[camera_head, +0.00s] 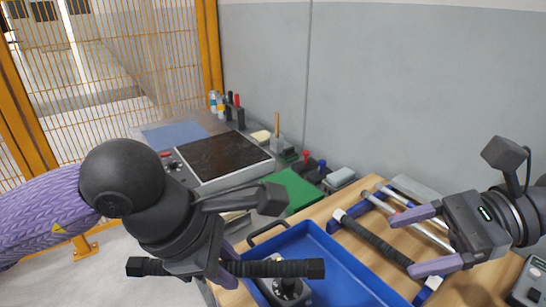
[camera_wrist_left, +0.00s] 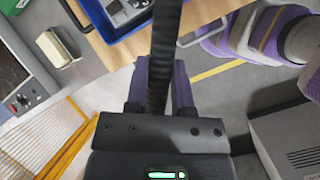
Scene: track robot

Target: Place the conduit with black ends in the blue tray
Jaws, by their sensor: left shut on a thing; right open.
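The black ribbed conduit with black ends (camera_head: 285,268) is held level by my left gripper (camera_head: 222,268), which is shut around its middle. In the left wrist view the conduit (camera_wrist_left: 166,50) runs upright between the purple fingers (camera_wrist_left: 160,90). The blue tray (camera_head: 365,283) lies on the wooden table. The conduit's right end appears over the tray's left part in the head view; its left end is outside over the floor. The tray also shows in the left wrist view (camera_wrist_left: 98,17). My right gripper (camera_head: 413,244) is open and empty above the table's right side.
A dark device (camera_head: 288,289) sits in the tray's left part. Another black conduit with white ends (camera_head: 375,238) lies on a blue-ended rack behind the tray, beside silver tubes (camera_head: 418,226). A grey device (camera_head: 532,282) is at right. The tray's middle looks clear.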

